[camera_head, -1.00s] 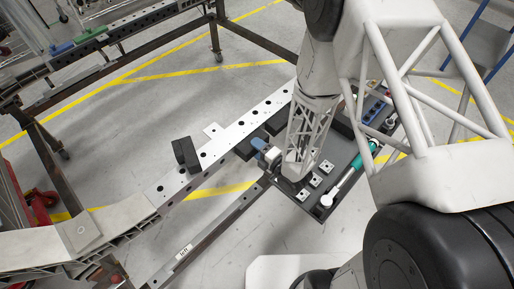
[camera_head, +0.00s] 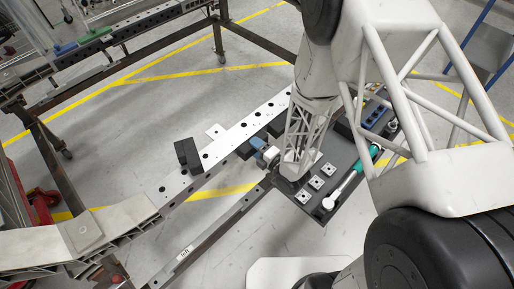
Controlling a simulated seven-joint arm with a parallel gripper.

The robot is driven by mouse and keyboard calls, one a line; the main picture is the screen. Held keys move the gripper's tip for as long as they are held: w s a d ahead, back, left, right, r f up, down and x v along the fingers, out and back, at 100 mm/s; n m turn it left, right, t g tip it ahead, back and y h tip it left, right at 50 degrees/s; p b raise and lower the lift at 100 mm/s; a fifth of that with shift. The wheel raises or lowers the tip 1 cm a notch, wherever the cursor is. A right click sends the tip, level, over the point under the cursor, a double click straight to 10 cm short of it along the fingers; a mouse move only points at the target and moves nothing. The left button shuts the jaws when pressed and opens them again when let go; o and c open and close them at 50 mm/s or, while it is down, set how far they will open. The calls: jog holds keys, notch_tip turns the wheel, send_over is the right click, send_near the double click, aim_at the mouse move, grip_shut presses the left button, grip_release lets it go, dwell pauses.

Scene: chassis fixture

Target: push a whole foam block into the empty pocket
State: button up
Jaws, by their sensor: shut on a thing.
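The pale rail of the chassis (camera_head: 225,146) runs diagonally across the middle, with a row of dark round holes. A pair of black foam blocks (camera_head: 187,156) stands upright side by side on it. My gripper (camera_head: 257,147), with a blue part near its tip, is at the rail's near edge, right of that pair. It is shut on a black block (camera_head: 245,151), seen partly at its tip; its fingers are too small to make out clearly. Another dark block (camera_head: 276,128) shows along the rail, partly behind my arm. I cannot make out the empty pocket.
A dark tray (camera_head: 318,208) lies right of my gripper, holding several small square metal pieces (camera_head: 315,183), a green-handled tool (camera_head: 348,180) and a blue part (camera_head: 373,117). A lower dark beam (camera_head: 222,228) runs below the rail. Open floor lies beyond.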

jog(key=shift+a, duration=0.1)
jog(key=o, duration=1.1)
jog(key=shift+v, duration=4.45)
jog(key=shift+w+r, duration=0.1)
